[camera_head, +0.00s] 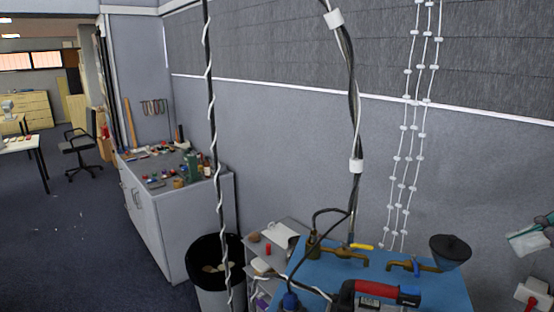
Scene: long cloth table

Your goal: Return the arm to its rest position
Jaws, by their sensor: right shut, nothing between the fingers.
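I cannot make out either of my grippers or arms in the head view. The view shows a workshop room with a grey wall, not a cloth table. A blue-topped bench (330,265) stands at the lower right, with brass taps (338,254) and a black funnel (450,250) on it. A red and black tool (380,292) lies at its front, partly cut off by the lower edge.
A grey cabinet (165,230) with small items on top stands left of centre. A black bin (212,268) and a small shelf (280,237) are beside it. Cables (354,120) hang down in front. Open floor (75,240) lies at the left, with an office chair (78,145) further back.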

